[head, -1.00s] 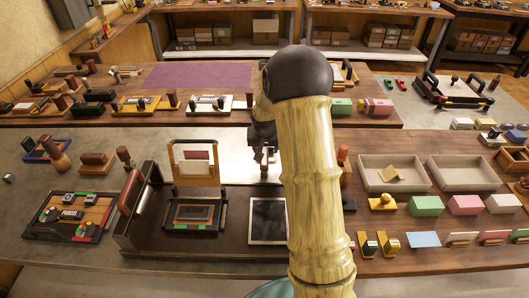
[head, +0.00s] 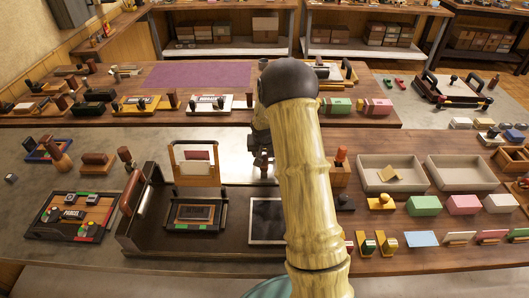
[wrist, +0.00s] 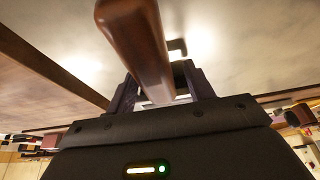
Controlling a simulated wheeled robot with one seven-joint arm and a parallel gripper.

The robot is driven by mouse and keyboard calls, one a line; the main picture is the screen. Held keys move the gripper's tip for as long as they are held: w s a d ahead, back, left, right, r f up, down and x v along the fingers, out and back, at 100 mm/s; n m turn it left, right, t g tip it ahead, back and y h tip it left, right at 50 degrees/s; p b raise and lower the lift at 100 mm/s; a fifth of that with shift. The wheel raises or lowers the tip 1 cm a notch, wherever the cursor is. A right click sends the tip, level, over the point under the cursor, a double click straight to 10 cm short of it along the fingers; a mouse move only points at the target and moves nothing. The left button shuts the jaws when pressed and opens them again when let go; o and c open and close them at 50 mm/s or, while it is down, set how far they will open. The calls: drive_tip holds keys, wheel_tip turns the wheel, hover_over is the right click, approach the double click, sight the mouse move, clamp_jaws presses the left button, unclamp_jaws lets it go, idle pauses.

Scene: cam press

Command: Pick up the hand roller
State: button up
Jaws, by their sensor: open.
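A brown wooden handle (wrist: 136,32), apparently the hand roller's, fills the upper middle of the wrist view. A dark metal piece shows beyond it, over a pale, shiny surface. My gripper (wrist: 160,92) is open, and the handle lies between its two dark fingers. I cannot tell whether either finger touches it. In the head view my gripper (head: 263,166) is low over the pale plate (head: 234,169) behind the press. My arm covers most of that spot, so the roller cannot be made out there.
The press (head: 133,221) with its raised frame (head: 196,172) stands just left of my gripper. A dark framed panel (head: 267,222) lies in front. Two grey trays (head: 390,183) and several coloured blocks are to the right. A stamp board (head: 72,214) sits at the far left.

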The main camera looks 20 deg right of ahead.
drive_tip(key=shift+a, duration=0.1)
drive_tip(key=shift+s, duration=0.1)
drive_tip(key=c, duration=0.7)
clamp_jaws()
drive_tip(key=shift+r, duration=0.6)
wheel_tip(320, 180, up, 9)
drive_tip(key=shift+f+b, duration=0.1)
drive_tip(key=shift+b, duration=0.4)
drive_tip(key=shift+c, duration=1.3)
unclamp_jaws()
